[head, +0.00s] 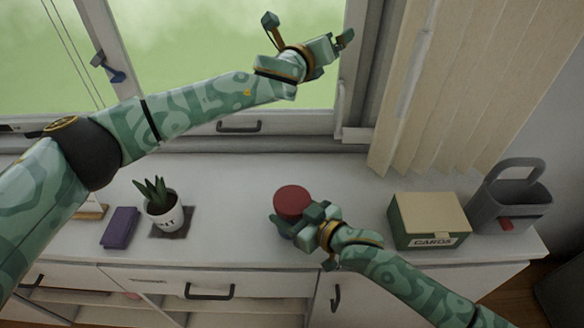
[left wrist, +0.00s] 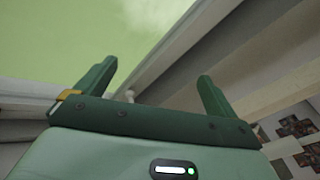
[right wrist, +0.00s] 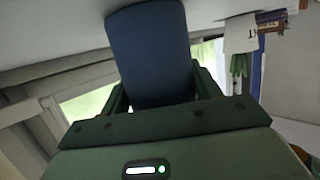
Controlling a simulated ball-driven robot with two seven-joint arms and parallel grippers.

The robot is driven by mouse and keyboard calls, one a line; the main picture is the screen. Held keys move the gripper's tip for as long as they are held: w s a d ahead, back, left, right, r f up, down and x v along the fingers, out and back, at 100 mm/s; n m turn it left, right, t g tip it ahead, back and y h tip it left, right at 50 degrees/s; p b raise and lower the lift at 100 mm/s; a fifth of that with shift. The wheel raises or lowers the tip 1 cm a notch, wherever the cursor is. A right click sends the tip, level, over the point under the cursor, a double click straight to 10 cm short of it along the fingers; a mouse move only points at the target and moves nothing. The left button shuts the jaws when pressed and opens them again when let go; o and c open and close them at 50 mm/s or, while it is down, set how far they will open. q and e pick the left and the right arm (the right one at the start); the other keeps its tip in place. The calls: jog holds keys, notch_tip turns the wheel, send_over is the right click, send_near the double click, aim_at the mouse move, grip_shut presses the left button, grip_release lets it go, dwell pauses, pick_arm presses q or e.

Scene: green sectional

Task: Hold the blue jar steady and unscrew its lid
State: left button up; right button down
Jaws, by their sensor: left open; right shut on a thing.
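The blue jar (right wrist: 150,50) is between the fingers of my right gripper (head: 300,224), which is shut on its body. In the head view the jar's round red lid (head: 292,201) faces up, and the body is mostly hidden by the lid and gripper. The lid is on the jar, and I cannot tell how tightly. The jar appears to stand on the white cabinet top. My left gripper (head: 308,36) is open and empty, high in front of the window, well above and apart from the lid. Its spread fingers show in the left wrist view (left wrist: 154,88).
A card box (head: 428,220) and grey caddy (head: 510,200) stand right. Blinds (head: 450,80) hang behind them. Space around the lid is clear.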

pick_arm(q)
notch_tip(320, 180, down, 6)
jog(key=s+a+r+n+g+y, duration=0.1)
jog(key=a+n+g+y, duration=0.15)
jog(key=n+y, duration=0.2)
jog(key=g+y, duration=0.4)
jog(key=g, duration=0.9)
send_over(292, 199)
jog(key=shift+t+h, duration=0.25)
jog(key=f, duration=1)
jog(key=shift+w+d+f, duration=0.1)
jog(key=shift+w+f, duration=0.1)
jog(key=shift+f, duration=0.1)
jog(key=shift+s+f, duration=0.2)
notch_tip(292, 199, down, 8)
jog(key=shift+r, duration=0.25)
jog(key=shift+c, duration=0.3)
